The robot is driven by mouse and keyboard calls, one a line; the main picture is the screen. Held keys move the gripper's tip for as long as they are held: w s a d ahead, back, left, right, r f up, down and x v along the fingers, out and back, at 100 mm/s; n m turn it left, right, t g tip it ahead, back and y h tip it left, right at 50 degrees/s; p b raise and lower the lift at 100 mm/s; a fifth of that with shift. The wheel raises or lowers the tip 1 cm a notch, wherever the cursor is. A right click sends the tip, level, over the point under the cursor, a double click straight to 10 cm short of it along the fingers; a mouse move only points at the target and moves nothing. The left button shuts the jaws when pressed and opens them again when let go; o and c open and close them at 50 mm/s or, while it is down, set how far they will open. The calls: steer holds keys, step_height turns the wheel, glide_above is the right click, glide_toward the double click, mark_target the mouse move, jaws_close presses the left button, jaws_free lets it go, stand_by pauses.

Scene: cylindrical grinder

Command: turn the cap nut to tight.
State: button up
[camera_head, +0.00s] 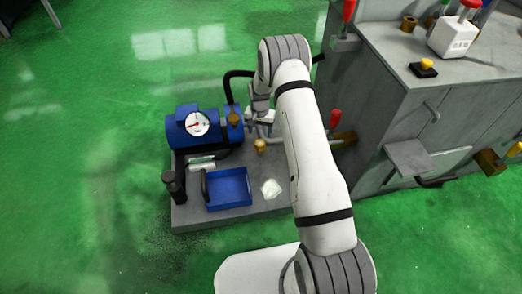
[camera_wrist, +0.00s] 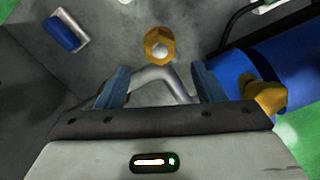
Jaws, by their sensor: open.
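A brass hex nut with a pale round centre, which looks like the cap nut (camera_wrist: 159,46), shows in the wrist view just beyond my fingertips. In the head view it seems to be the small brass piece (camera_head: 260,146) at the right of the machine's base. My gripper (camera_wrist: 161,84) is open, with its two blue fingers apart and nothing held between them. The nut lies ahead of the gap, apart from both fingers. In the head view my gripper (camera_head: 260,117) is behind the nut, partly covered by my arm.
A bent grey pipe (camera_wrist: 165,78) passes under the fingers. A blue motor-like unit (camera_head: 183,128) with a gauge and brass fitting (camera_head: 234,118) stands at left. A blue tray (camera_head: 229,188) and pale cloth (camera_head: 271,189) lie in front. A grey cabinet (camera_head: 385,92) stands at right.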

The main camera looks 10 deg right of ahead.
mark_target(260, 143)
step_height(260, 143, down, 9)
steer(key=b, duration=0.3)
steer(key=shift+r, duration=0.2)
steer(key=shift+c, duration=0.4)
steer(key=shift+d, duration=0.1)
steer(key=c, duration=0.9)
